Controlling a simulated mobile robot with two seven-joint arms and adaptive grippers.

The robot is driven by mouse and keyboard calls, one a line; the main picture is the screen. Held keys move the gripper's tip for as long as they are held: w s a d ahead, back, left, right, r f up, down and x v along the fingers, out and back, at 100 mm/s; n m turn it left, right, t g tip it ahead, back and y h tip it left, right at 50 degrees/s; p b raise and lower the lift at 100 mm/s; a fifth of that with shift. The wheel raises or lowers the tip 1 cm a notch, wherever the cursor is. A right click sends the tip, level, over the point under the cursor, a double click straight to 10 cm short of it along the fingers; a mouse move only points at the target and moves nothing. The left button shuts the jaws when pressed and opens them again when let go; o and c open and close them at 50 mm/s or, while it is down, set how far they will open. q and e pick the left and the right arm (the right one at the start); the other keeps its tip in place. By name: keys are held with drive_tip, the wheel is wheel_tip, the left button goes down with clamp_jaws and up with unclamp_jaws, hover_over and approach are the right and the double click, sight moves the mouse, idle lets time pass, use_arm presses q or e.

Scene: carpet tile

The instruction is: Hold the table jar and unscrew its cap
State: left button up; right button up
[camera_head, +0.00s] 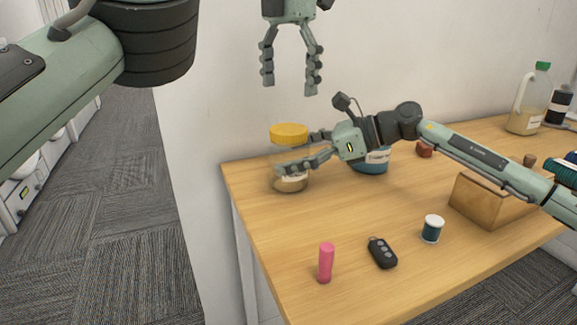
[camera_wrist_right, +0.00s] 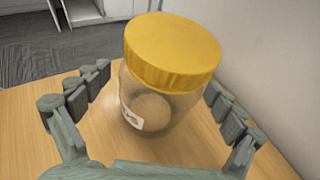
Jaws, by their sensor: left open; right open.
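The jar is clear glass with a yellow cap, standing upright near the table's far left corner. Its yellow cap (camera_head: 289,132) is on top in the head view, and the jar body (camera_head: 291,183) shows a pale content low down. In the right wrist view the cap (camera_wrist_right: 172,50) and the jar body (camera_wrist_right: 150,108) with a white label are close and central. My right gripper (camera_head: 292,152) is open, its fingers on either side of the jar body below the cap; contact cannot be told. My left gripper (camera_head: 290,90) is open and empty, pointing down above the cap.
A blue container (camera_head: 371,162) stands behind my right gripper. A wooden box (camera_head: 488,200), a pink cylinder (camera_head: 326,263), a black key fob (camera_head: 382,252) and a small white-topped bottle (camera_head: 432,229) are on the table (camera_head: 300,225). The wall is close behind the jar.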

sight(288, 128)
drive_tip(key=shift+c, duration=0.6)
drive_tip(key=c, duration=1.7)
use_arm(q)
drive_tip(key=shift+m, duration=0.3)
use_arm(e)
clamp_jaws()
use_arm(q)
drive_tip(key=m, duration=1.9)
drive_tip(key=shift+m, duration=0.4)
drive_tip(key=m, duration=0.6)
drive_tip(key=shift+w+f+m, duration=0.1)
drive_tip(key=shift+f+m, duration=0.2)
drive_tip(key=shift+f, duration=3.7)
